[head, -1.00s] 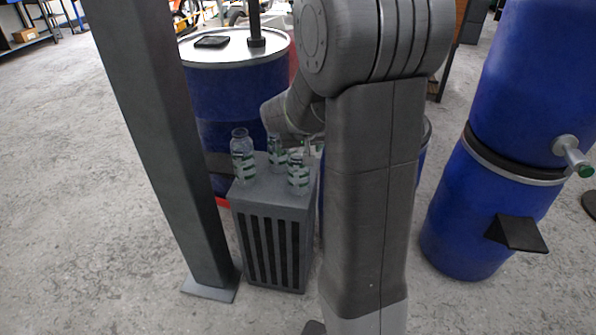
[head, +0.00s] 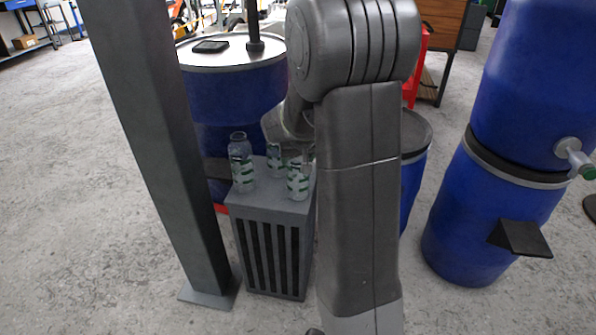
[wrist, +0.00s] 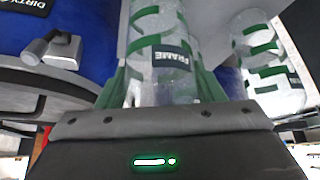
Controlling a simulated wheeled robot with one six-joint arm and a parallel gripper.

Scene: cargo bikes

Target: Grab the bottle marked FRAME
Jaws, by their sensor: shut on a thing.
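The bottle marked FRAME (wrist: 142,62) is clear with green bands and a dark label; it stands between the green fingers of my gripper (wrist: 160,84) in the wrist view. The gripper is shut on it. A second green-banded bottle (wrist: 268,70) is to its right in that view, apart from the fingers. In the head view, a bottle at the left (head: 241,163), one at the back (head: 274,158) and one at the front (head: 298,178) show on the grey slatted stand (head: 268,207). My arm hides the gripper there, and I cannot tell which head-view bottle is FRAME.
A grey post (head: 160,150) rises close to the stand's left. A blue drum (head: 235,95) with a pale lid stands behind it. Another blue barrel (head: 411,180) is behind my arm, and stacked blue barrels (head: 480,220) with a tap stand at the right. Open floor lies at the left.

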